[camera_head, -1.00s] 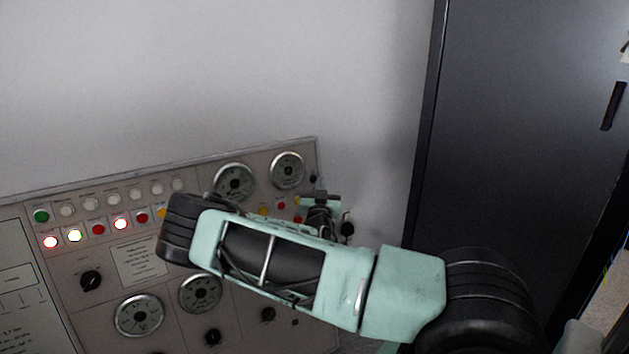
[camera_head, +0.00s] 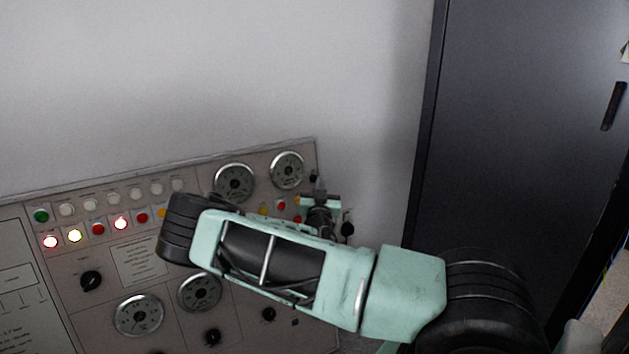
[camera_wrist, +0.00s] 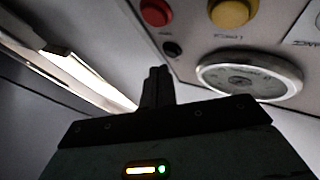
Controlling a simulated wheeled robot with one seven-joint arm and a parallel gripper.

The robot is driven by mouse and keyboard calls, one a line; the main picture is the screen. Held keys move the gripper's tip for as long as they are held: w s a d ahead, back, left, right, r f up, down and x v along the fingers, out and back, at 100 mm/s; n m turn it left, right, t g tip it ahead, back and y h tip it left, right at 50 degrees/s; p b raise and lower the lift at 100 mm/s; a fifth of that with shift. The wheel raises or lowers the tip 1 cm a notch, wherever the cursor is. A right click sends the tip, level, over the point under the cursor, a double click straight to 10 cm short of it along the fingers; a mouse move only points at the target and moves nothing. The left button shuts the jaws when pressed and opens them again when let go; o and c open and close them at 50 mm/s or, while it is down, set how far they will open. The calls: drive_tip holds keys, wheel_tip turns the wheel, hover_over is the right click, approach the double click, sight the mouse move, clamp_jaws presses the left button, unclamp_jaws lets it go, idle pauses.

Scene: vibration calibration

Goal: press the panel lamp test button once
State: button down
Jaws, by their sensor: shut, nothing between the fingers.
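The control panel (camera_head: 62,276) stands against the wall at the lower left in the head view. No label there is readable, so I cannot tell for certain which control is the lamp test button. A small black round button (camera_wrist: 172,48) shows on the panel in the wrist view, below a red button (camera_wrist: 155,12) and a yellow button (camera_wrist: 232,12). My gripper (camera_wrist: 158,73) is shut and empty, its tips just below the black button in the picture. Contact cannot be judged. In the head view my gripper (camera_head: 318,187) is at the panel's upper right edge.
Round gauges (camera_head: 234,182) sit along the panel's top right; one gauge (camera_wrist: 250,76) is close beside my gripper in the wrist view. Rows of coloured lamps (camera_head: 120,223), some lit, are at left. A dark cabinet (camera_head: 520,130) stands at right. My arm hides part of the panel.

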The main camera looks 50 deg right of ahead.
drive_tip(key=shift+w, duration=0.15)
drive_tip(key=shift+w+d+f, duration=0.1)
drive_tip(key=shift+w, duration=0.15)
drive_tip(key=shift+w+d+b, duration=0.1)
drive_tip(key=shift+w+b, duration=0.25)
idle(0.6)
drive_tip(key=shift+s, duration=0.1)
drive_tip(key=shift+s+a+p, duration=0.2)
drive_tip(key=shift+s+p, duration=0.15)
drive_tip(key=shift+s, duration=0.35)
drive_tip(key=shift+s, duration=0.1)
drive_tip(key=s, duration=0.1)
drive_tip(key=s+p, duration=0.1)
drive_tip(key=s, duration=0.1)
drive_tip(key=s+a+r, duration=0.1)
drive_tip(key=shift+s+a+r+p, duration=0.1)
drive_tip(key=shift+s+p, duration=0.15)
drive_tip(key=shift+p, duration=0.1)
idle(0.8)
